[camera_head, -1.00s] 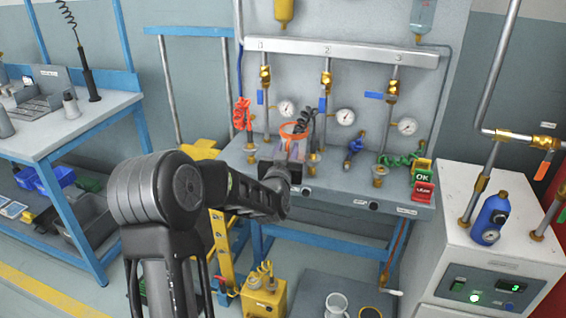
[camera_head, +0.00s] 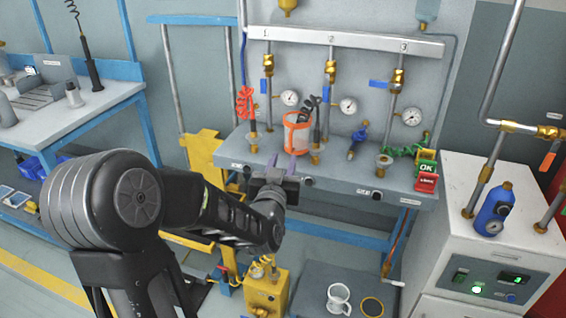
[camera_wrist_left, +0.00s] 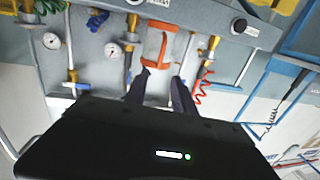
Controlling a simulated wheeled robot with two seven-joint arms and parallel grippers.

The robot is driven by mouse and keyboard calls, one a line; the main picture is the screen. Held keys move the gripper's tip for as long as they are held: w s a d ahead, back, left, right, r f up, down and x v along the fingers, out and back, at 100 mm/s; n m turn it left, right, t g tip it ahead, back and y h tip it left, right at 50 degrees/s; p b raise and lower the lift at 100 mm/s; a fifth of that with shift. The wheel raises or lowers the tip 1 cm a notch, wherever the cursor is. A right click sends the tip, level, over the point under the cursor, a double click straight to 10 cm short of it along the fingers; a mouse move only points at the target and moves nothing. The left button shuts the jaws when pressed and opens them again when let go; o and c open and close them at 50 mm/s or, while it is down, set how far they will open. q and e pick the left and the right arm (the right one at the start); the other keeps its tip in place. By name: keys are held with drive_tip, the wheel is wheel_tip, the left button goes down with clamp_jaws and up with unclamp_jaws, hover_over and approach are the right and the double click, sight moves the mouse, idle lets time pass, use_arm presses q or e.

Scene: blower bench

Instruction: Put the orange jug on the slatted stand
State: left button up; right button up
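The orange jug (camera_head: 297,136), clear-sided with an orange rim and base, stands upright on the grey bench below the gauges. It also shows in the left wrist view (camera_wrist_left: 158,46), just beyond the fingertips. My left gripper (camera_head: 282,161) is at the bench's front edge, in front of the jug. Its two fingers are apart with nothing between them, as the left wrist view also shows (camera_wrist_left: 161,80). I cannot make out a slatted stand in these views. My right gripper is not in view.
Brass valves on pipes and a red coiled hose (camera_head: 245,103) flank the jug. A blue valve (camera_head: 358,140) and green coil (camera_head: 405,151) lie to the right. A white cabinet (camera_head: 480,235) is at the right.

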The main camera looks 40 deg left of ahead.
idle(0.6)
use_arm(q)
drive_tip(key=s+d+f+m+g+h, duration=0.15)
drive_tip(key=d+f+g+h, duration=0.3)
drive_tip(key=d+f, duration=0.85)
drive_tip(key=s+d+f+m+g+h, duration=0.1)
drive_tip(key=s+d+f+g+h, duration=0.3)
drive_tip(key=d+f, duration=0.9)
drive_tip(key=s+d+f+g+h, duration=0.1)
drive_tip(key=s+d+f+g, duration=0.1)
drive_tip(key=s+f, duration=0.3)
drive_tip(key=s+d+f+m+g+h, duration=0.1)
drive_tip(key=s+d+f+g, duration=0.1)
drive_tip(key=s+d+f, duration=0.3)
drive_tip(key=s+d+f+g+h, duration=0.2)
drive_tip(key=s+d+f, duration=0.2)
drive_tip(key=s+f, duration=0.3)
drive_tip(key=s, duration=0.3)
drive_tip(key=shift+s+f+g, duration=0.15)
drive_tip(key=shift+s+g, duration=0.05)
drive_tip(key=shift+g, duration=0.15)
drive_tip(key=shift+m, duration=0.25)
